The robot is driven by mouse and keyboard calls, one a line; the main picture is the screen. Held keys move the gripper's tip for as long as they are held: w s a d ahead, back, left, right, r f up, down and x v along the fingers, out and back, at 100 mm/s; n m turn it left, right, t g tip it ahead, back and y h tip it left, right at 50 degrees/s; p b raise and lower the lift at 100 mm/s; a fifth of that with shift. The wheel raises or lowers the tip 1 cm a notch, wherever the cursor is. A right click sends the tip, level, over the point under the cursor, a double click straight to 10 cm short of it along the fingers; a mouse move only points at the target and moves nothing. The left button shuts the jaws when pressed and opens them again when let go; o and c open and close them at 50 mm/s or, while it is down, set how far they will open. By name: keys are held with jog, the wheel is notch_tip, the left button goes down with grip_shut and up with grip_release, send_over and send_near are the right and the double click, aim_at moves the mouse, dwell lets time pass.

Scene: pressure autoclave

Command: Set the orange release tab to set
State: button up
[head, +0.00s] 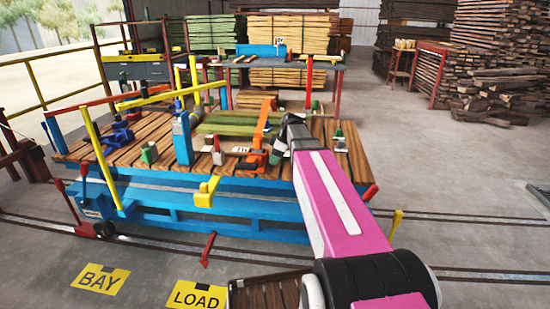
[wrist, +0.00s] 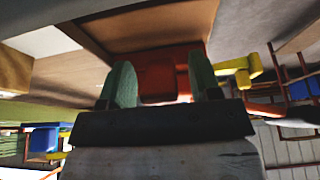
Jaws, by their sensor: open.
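An orange upright part (head: 262,128), with an orange base at its foot, stands on the wooden deck of the blue cart (head: 250,207) in the head view. I take it to be the release tab, but no marking for set is readable. In the wrist view an orange-red block (wrist: 157,82) shows between the two green fingers of my gripper (wrist: 161,80). The fingers are apart, one on each side of the block; I cannot tell whether they touch it.
Green and white blocks (head: 340,140) are on the right. Green planks (head: 232,122) lie behind. Floor signs (head: 100,279) lie in front; the right floor is mostly clear.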

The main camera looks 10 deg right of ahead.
jog(key=c, duration=0.9)
jog(key=shift+a, duration=0.1)
jog(key=h, duration=0.2)
jog(key=shift+w+a+r+g+h, duration=0.2)
jog(key=shift+a+g+h, duration=0.1)
jog(key=shift+a+g, duration=0.1)
jog(key=shift+a+g+h, duration=0.1)
jog(key=shift+g+h, duration=0.2)
jog(key=shift+h, duration=0.6)
